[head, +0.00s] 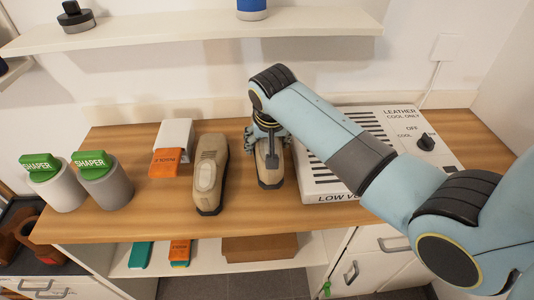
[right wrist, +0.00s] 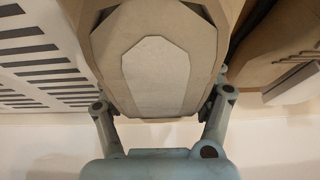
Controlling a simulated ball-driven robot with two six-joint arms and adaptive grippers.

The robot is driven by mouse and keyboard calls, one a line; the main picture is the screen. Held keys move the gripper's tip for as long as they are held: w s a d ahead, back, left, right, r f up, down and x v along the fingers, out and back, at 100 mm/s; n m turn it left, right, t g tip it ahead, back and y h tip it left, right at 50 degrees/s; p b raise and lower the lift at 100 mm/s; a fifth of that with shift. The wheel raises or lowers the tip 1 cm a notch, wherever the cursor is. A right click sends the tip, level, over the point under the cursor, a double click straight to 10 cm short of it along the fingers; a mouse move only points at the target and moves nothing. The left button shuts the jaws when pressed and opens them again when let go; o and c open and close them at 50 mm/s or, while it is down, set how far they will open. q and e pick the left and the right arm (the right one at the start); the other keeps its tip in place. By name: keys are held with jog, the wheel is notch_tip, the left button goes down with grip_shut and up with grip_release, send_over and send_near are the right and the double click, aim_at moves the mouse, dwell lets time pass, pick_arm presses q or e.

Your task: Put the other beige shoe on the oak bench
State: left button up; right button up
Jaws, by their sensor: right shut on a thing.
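One beige shoe (head: 210,172) with a dark sole stands on the oak bench (head: 140,218), left of my right gripper. The other beige shoe (head: 270,172) is right beside it, with a gap between them. My right gripper (head: 267,135) is shut on this second shoe from above, near its back end. In the right wrist view the held shoe (right wrist: 155,60) sits between the two fingers (right wrist: 162,100). The first shoe (right wrist: 285,50) shows at the right there. I cannot tell whether the held shoe touches the bench. My left gripper is out of view.
A white vented box (head: 315,178) marked "LEATHER COOL ONLY" stands close right of the held shoe. A white box with an orange piece (head: 168,160) is behind. A shelf (head: 190,28) hangs above.

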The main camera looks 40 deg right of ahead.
aim_at(267, 140)
notch_tip(267, 140, down, 4)
jog(key=shift+r, duration=0.2)
jog(key=shift+f, duration=0.15)
jog(key=o, duration=1.1)
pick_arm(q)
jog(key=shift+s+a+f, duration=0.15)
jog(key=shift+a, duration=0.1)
pick_arm(e)
jog(key=shift+o, duration=0.2)
jog(key=shift+s+a+r, duration=0.1)
jog(key=shift+r, duration=0.15)
jog(key=p+v, duration=0.1)
jog(key=v, duration=1)
jog(key=shift+s+r, duration=0.1)
jog(key=shift+r, duration=0.2)
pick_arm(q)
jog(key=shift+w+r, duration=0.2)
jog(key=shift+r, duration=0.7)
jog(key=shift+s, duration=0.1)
